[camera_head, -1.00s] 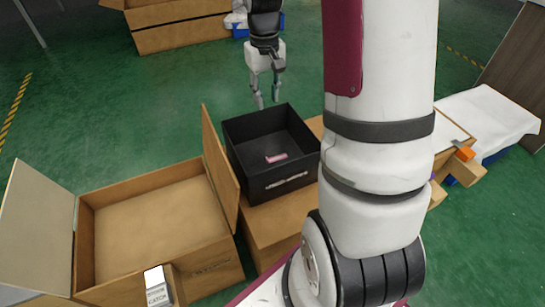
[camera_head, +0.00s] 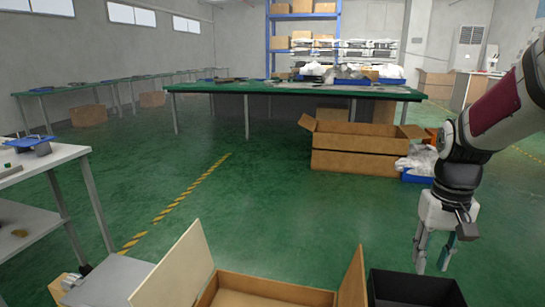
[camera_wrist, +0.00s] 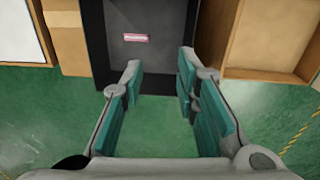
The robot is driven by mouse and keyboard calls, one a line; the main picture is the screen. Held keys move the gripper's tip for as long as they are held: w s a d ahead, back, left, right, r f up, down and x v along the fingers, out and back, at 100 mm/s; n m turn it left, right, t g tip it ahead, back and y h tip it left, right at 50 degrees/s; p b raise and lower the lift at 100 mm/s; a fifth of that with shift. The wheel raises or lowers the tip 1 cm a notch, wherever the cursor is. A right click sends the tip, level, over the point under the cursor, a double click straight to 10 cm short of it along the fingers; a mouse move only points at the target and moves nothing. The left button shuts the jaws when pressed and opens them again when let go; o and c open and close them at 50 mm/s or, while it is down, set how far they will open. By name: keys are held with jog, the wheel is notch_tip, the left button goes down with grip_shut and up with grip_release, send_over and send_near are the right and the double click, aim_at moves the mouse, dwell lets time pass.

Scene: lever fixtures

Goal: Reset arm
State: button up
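My gripper (camera_head: 433,262) hangs down at the right of the head view, above the black bin (camera_head: 412,291). In the wrist view my gripper (camera_wrist: 160,78) shows two teal-padded fingers spread apart with nothing between them. The black bin (camera_wrist: 115,75) lies beyond the fingertips in that view. A small pink item (camera_wrist: 136,38) lies on the bin's floor, apart from the fingers. My arm rises to the right edge of the head view.
An open wooden box (camera_head: 262,285) with raised flaps stands left of the bin. A cardboard box (camera_head: 355,155) sits on the floor behind, near a long green table (camera_head: 290,90). A white workbench (camera_head: 40,160) is at left. The middle green floor is clear.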

jog(key=s+a+r+n, duration=0.1)
jog(key=s+a+r, duration=0.5)
jog(key=s+a, duration=0.4)
jog(key=s+a+n, duration=0.1)
jog(key=s+a, duration=0.3)
jog(key=s, duration=1.2)
notch_tip(320, 180, up, 30)
jog(key=t+p, duration=0.4)
jog(key=p, duration=2.4)
jog(key=shift+d+n, duration=0.3)
